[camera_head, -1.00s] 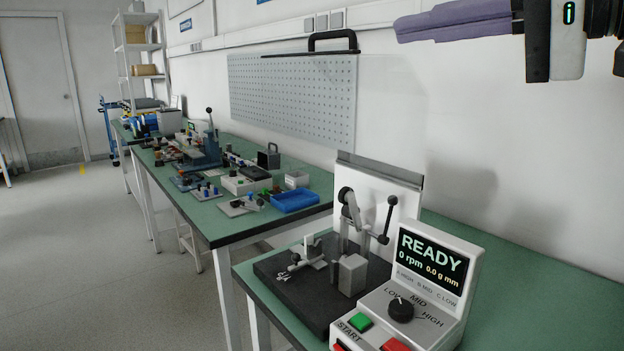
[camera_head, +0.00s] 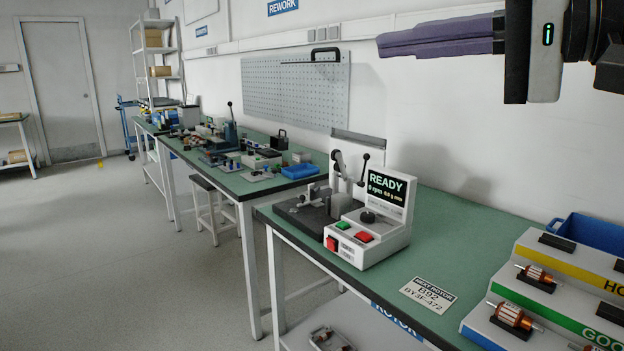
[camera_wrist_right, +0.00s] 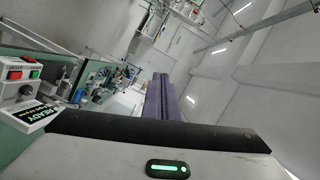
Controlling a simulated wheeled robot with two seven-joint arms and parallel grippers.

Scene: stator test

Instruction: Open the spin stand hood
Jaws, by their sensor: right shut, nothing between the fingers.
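The spin stand (camera_head: 372,248) is on the green bench, with a READY display and green and red buttons; the display also shows at the left of the right wrist view (camera_wrist_right: 32,115). The hood seems raised: its black handle (camera_head: 325,53) stands high above the stand, in front of the pegboard. Its clear pane is hardly visible. The rotor cradle and dark base (camera_head: 300,212) lie uncovered. My right gripper (camera_head: 385,45) is at the upper right, purple fingers shut and empty, pointing left, apart from the handle. The fingers also show in the right wrist view (camera_wrist_right: 160,85). My left gripper is out of view.
A label card (camera_head: 428,294) lies right of the stand. Stepped racks (camera_head: 560,300) with rotors and a blue bin (camera_head: 592,235) stand at the right. Another bench (camera_head: 238,188) with several devices extends behind left. The floor (camera_head: 120,260) at left is clear.

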